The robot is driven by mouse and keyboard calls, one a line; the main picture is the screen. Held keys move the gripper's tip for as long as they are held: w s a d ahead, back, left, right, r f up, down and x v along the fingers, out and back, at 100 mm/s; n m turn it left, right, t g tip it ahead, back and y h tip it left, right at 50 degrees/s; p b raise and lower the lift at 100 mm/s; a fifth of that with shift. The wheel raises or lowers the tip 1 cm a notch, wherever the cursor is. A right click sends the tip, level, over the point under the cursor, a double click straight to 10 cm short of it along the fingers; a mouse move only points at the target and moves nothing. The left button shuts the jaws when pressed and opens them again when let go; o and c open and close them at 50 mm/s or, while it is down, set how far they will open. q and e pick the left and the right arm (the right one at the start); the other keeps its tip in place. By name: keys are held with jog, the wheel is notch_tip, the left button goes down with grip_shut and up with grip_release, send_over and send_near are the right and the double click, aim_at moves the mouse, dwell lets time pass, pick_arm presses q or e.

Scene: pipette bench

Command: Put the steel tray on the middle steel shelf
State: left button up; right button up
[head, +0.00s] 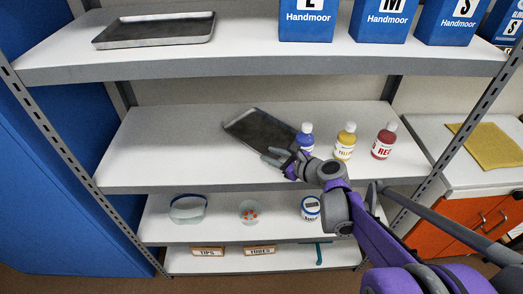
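A dark steel tray (260,128) with a thin rim is at the middle shelf (160,150), set at a slant left of the bottles. My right gripper (279,157) is at the tray's near right end, its fingers overlapping that edge. Whether the fingers are closed on the rim is too small to tell. I cannot tell if the tray lies fully flat on the shelf. A second, similar metal tray (155,30) lies on the top shelf (240,58) at the left. My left gripper is not in view.
Blue (305,137), yellow (345,141) and red (384,141) bottles stand close right of the tray. The middle shelf's left part is free. Blue glove boxes (307,18) stand above. Lower shelves hold a clear bowl (187,209), a white tub (310,207) and labelled bins (208,251).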

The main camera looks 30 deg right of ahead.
jog(key=v, duration=0.5)
jog(key=shift+s, duration=0.1)
jog(key=a+f+n, duration=0.1)
jog(key=a+n, duration=0.1)
jog(key=s+a+f+n+g, duration=0.1)
jog(key=a, duration=0.1)
jog(key=a+n+g, duration=0.1)
jog(key=a+n, duration=0.1)
jog(key=shift+s+a+f+n+y, duration=0.15)
jog(key=shift+a+f+n+y, duration=0.15)
jog(key=shift+a+f+y, duration=0.1)
jog(key=s+a+f+n+g+h, duration=0.1)
jog(key=s+a+f+n+g, duration=0.2)
jog(key=s+n, duration=0.4)
jog(key=s+a+f+n+g+h, duration=0.2)
jog(key=s+a+f+n, duration=0.3)
jog(key=n, duration=1.4)
jog(key=s+a+g, duration=0.1)
jog(key=s+a, duration=0.1)
jog(key=a, duration=0.1)
jog(key=shift+s+a, duration=0.25)
jog(key=shift+s, duration=0.05)
jog(key=shift+r+p, duration=0.1)
jog(key=shift+p, duration=0.25)
